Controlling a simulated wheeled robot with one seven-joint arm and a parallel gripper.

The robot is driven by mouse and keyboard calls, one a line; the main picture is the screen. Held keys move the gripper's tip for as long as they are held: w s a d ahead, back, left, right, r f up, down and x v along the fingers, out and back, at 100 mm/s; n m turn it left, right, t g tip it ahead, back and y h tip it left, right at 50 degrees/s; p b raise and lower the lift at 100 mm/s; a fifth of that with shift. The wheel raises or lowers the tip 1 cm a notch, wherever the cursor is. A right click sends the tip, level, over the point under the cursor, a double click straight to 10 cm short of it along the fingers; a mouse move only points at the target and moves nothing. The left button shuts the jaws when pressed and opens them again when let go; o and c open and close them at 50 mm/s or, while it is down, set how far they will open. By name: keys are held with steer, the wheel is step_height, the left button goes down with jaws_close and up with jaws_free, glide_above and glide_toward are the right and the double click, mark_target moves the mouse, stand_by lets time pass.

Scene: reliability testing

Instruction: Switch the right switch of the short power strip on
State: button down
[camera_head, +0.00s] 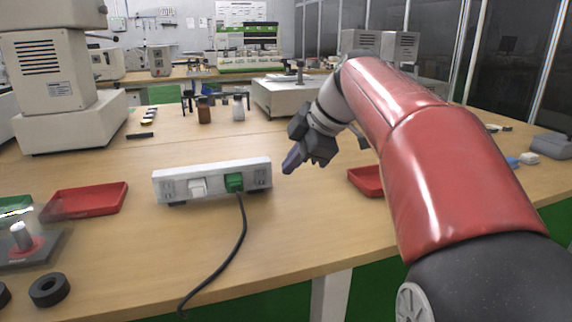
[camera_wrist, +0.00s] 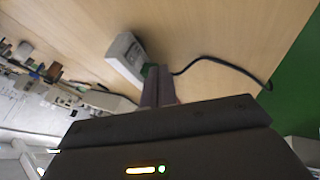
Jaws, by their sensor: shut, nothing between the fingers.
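A short white power strip (camera_head: 212,180) stands on the wooden table in front of my gripper, with a black cable running from it to the table's front edge. On its face are a white switch (camera_head: 197,187) on the left and a green switch (camera_head: 234,182) on the right. My gripper (camera_head: 290,164) is shut and empty, a little to the right of the strip's right end and apart from it. In the wrist view the closed fingers (camera_wrist: 158,82) overlap part of the strip (camera_wrist: 127,60). The switch positions are too small to tell.
A red tray (camera_head: 86,199) lies left of the strip, and another red tray (camera_head: 366,181) lies right, partly behind my arm. Bottles (camera_head: 204,110) stand farther back. The table before the strip is mostly clear except for the cable.

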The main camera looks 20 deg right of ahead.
mark_target(261, 177)
steer(key=x, duration=0.7)
steer(key=shift+w+a+f, duration=0.1)
steer(key=shift+f, duration=0.2)
steer(key=w, duration=0.3)
steer(key=shift+w+a+f, duration=0.1)
steer(key=shift+w+f, duration=0.1)
steer(key=shift+f, duration=0.1)
steer(key=shift+w+f, duration=0.1)
steer(key=shift+w, duration=0.35)
steer(key=shift+w+f+t+b, duration=0.1)
steer(key=shift+f+t+b, duration=0.25)
steer(key=shift+b, duration=0.35)
steer(key=shift+w+r, duration=0.1)
steer(key=shift+r, duration=0.35)
